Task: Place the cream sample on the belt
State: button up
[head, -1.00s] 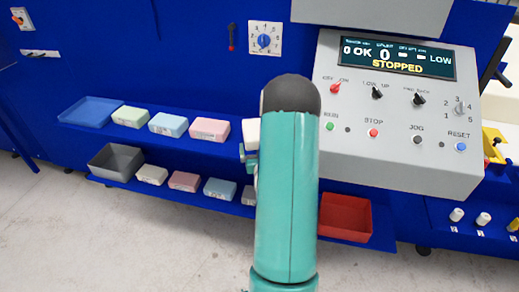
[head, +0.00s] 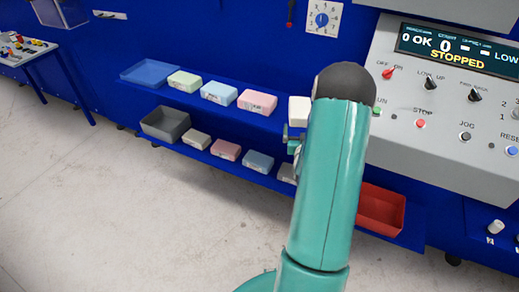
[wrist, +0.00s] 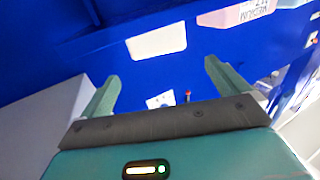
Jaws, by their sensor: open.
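A cream-white sample block (head: 299,110) stands at the right of the upper blue shelf, partly hidden by my arm. In the wrist view a pale block (wrist: 156,42), apparently the same one, lies beyond and between my fingertips. My gripper (wrist: 161,69) is open and empty, with its two green fingers apart. In the head view only a bit of my gripper (head: 293,141) shows, left of the arm and just below that block. I cannot make out the belt.
Green (head: 184,81), blue (head: 219,92) and pink (head: 257,101) blocks share the upper shelf with a blue tray (head: 150,73). A grey bin (head: 165,124) and several blocks are on the lower shelf. A red bin (head: 381,210) and the control panel (head: 440,100) reading STOPPED are at right.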

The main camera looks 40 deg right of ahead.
jog(key=w+a+r+n+y, duration=0.2)
jog(key=w+a+r+y, duration=0.1)
jog(key=w+a+r, duration=0.45)
jog(key=a+r+n+g+y, duration=0.15)
jog(key=a+r, duration=0.25)
jog(key=a, duration=0.4)
jog(key=a+r+n+g+y, duration=0.1)
jog(key=a+r+y, duration=0.25)
jog(key=a, duration=0.35)
jog(key=s+a+r+n+g+y, duration=0.1)
jog(key=s+a+r, duration=0.25)
jog(key=a, duration=0.35)
jog(key=s+a+r+n+g+y, duration=0.1)
jog(key=s+a+r, duration=0.1)
jog(key=s+a, duration=0.4)
jog(key=s+a+r+n+g+y, duration=0.1)
jog(key=s+a+n+g+y, duration=0.1)
jog(key=s+a, duration=0.8)
jog(key=shift+s+a+r+g, duration=0.2)
jog(key=shift+s+g, duration=0.35)
jog(key=shift+s, duration=0.6)
